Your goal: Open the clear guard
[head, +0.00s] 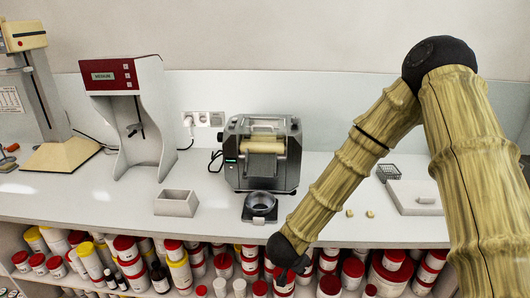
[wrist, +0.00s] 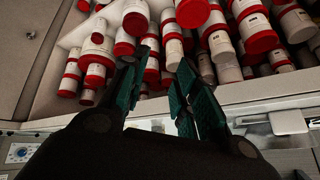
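The mill (head: 262,172) is a dark grey machine with pale horizontal rollers (head: 264,145), standing on the white counter against the wall in the head view. A clear guard cannot be made out distinctly on it, so I cannot tell its position. My gripper (wrist: 163,80) shows in the wrist view with its two dark green fingers apart and nothing between them. In the head view my arm hangs right of the mill, its dark lower end in front of the counter edge. The fingers are mostly hidden there. My gripper is apart from the mill.
A dark round dish (head: 260,205) stands before the mill. A grey open box (head: 176,203) and a red-topped stand mixer (head: 127,105) are to the left. A wire basket (head: 387,172) and white slab (head: 412,198) are right. Shelves of red-lidded jars (head: 222,264) lie below.

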